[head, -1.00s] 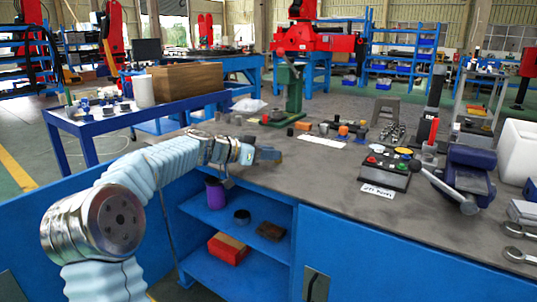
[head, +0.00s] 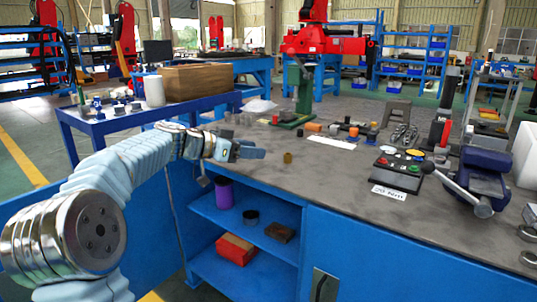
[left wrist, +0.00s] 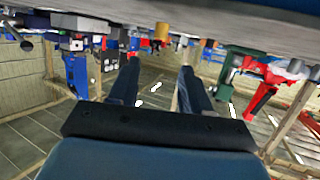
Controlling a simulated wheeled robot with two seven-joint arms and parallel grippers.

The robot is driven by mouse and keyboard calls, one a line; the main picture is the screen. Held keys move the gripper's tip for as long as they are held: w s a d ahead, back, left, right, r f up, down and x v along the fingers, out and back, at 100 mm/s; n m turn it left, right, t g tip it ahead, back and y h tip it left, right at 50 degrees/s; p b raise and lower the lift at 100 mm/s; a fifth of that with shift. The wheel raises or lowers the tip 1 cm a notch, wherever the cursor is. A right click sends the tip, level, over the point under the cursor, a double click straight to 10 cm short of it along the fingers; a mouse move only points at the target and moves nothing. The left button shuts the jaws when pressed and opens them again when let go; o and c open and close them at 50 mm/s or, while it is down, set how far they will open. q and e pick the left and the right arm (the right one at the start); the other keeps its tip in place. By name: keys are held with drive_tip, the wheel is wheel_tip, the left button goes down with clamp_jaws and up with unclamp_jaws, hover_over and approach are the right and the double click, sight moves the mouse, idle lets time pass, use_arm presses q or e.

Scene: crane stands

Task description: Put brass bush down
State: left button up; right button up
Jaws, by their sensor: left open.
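The brass bush (head: 288,157) is a small brass-coloured cylinder standing upright on the grey bench top (head: 330,175), near its front left edge. My left gripper (head: 262,153) is just left of the bush, apart from it, with its fingers pointing at it. In the left wrist view the scene is upside down. There the two fingers (left wrist: 157,70) are spread with nothing between them, and a brass-coloured piece (left wrist: 161,32), likely the bush, shows beyond the tips. My right gripper is not in view.
A green press stand (head: 304,95) stands behind the bush. Small dark and orange parts (head: 312,127) and a white label strip lie behind too. A button box (head: 396,172) and a blue vice (head: 484,172) stand to the right. The bench between bush and button box is clear.

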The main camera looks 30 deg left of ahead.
use_arm(q)
drive_tip(key=shift+v, duration=1.55)
idle(1.2)
